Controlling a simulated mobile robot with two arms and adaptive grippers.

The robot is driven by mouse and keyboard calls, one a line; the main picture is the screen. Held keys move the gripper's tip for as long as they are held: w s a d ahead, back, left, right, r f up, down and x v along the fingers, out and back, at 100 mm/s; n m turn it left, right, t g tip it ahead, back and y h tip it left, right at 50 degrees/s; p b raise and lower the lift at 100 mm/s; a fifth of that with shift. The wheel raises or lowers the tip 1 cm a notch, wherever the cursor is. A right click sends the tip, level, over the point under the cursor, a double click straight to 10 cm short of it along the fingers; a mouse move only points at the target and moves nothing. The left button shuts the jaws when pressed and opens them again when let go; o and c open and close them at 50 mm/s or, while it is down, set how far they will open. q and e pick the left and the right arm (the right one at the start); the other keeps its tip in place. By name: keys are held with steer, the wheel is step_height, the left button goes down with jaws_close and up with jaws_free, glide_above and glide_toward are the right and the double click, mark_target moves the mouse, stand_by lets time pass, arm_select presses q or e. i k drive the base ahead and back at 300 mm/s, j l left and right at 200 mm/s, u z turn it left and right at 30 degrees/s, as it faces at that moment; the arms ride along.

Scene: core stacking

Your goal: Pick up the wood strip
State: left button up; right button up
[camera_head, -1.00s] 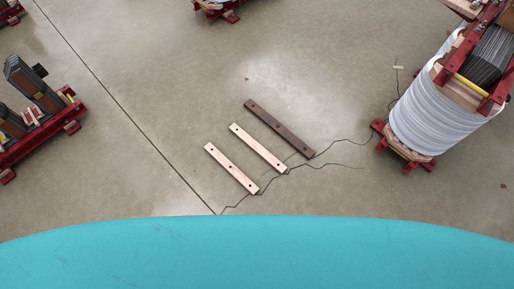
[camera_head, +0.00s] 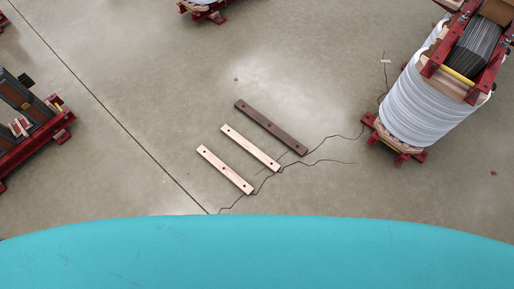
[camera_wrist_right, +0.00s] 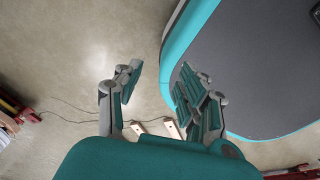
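Three strips lie side by side on the concrete floor in the head view. Two are pale wood strips, a nearer one (camera_head: 225,170) and a middle one (camera_head: 250,147). The third is a dark brown strip (camera_head: 271,127), farther back. All have small dark holes. My right gripper (camera_wrist_right: 160,73) shows in the right wrist view with its fingers spread and nothing between them. The ends of two pale strips, one at left (camera_wrist_right: 138,129) and one at right (camera_wrist_right: 172,129), show on the floor beyond the gripper, partly hidden by it. My left gripper is not in view.
A white-wrapped coil on a red stand (camera_head: 420,105) is right of the strips. Another red-framed unit (camera_head: 40,130) stands at the left, and a red stand (camera_head: 205,12) at the top. Thin cracks run across the floor near the strips. Floor around the strips is clear.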

mark_target(249, 147)
steer(key=i+j+z, duration=0.1)
steer(key=z, duration=0.3)
steer(key=i+j+z, duration=0.1)
steer(key=j+z, duration=0.15)
steer(key=z, duration=0.2)
steer(key=j+z, duration=0.2)
steer(key=z, duration=0.2)
steer(key=i, duration=0.05)
